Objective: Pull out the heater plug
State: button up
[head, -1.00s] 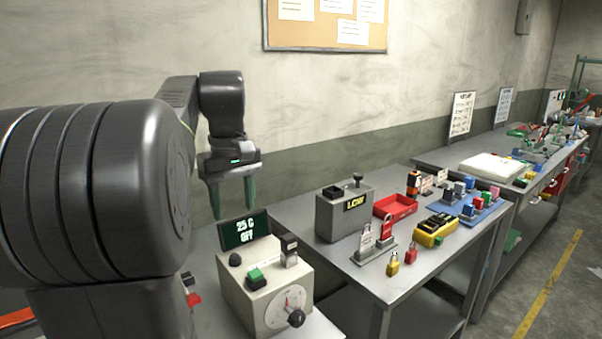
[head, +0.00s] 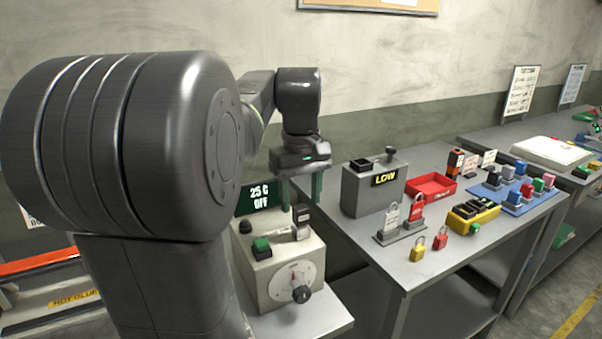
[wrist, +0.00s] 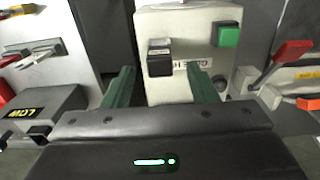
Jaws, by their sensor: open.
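The heater control box (head: 270,285) is pale, with a dial on its front and a display (head: 259,198) behind it reading 25 C OFF. A dark block that looks like the heater plug (head: 301,214) stands upright on its top, beside a green button (head: 261,246). My gripper (head: 301,192) is open, pointing down just above and behind the plug. In the wrist view the plug (wrist: 160,62) shows between the two green fingers of my gripper (wrist: 160,76), apart from both. The green button (wrist: 227,34) lies to the right there. The plug's lower part is hard to make out.
A grey box marked LOW (head: 365,195) stands on the table (head: 400,265) to the right, with a red tray (head: 431,187), padlocks and tags. A black knob (head: 245,226) is on the control box, left of the plug.

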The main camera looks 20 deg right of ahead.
aim_at(301, 207)
jog(key=shift+f, duration=2)
jog(key=shift+c, duration=0.4)
jog(key=c, duration=1)
